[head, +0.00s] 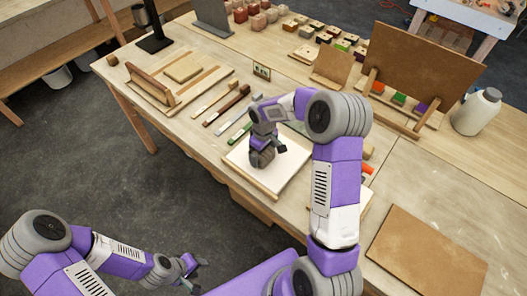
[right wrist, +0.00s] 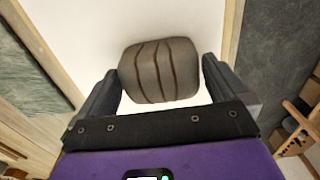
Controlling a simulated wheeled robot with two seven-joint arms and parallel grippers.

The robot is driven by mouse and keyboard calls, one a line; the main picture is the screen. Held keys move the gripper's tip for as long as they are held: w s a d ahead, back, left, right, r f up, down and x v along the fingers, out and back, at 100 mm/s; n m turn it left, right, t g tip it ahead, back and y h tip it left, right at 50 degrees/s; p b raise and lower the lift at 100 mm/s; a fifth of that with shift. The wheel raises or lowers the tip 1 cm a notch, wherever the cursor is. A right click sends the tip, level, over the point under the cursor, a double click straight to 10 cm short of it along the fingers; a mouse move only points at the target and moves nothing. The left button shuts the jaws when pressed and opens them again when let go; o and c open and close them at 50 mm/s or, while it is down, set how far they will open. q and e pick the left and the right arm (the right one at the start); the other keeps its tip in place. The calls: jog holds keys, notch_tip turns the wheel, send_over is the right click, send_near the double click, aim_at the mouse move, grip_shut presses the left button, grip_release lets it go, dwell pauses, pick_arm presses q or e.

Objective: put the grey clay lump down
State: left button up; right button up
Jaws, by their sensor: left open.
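The grey clay lump (right wrist: 160,72) is rounded, with dark stripes across it. In the right wrist view it sits between the two fingers of my right gripper (right wrist: 162,80), with the pale board surface behind it. The fingers lie close to its sides; whether both press on it is unclear. In the head view the lump (head: 262,158) is under my right gripper (head: 266,146), over the white board (head: 239,161). I cannot tell whether the lump touches the board. My left gripper (head: 193,270) is open and empty, off the table's front edge.
Tools (head: 226,105) lie left of the board, beside a wooden rack (head: 150,84). A brown upright panel (head: 423,73) and a white bottle (head: 477,112) stand at the right. A brown flat board (head: 426,254) lies at the front right.

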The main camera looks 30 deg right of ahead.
jog(key=shift+r, duration=0.15)
jog(key=shift+r, duration=0.3)
notch_tip(320, 180, up, 12)
jog(key=p, duration=0.1)
jog(key=shift+f, duration=0.25)
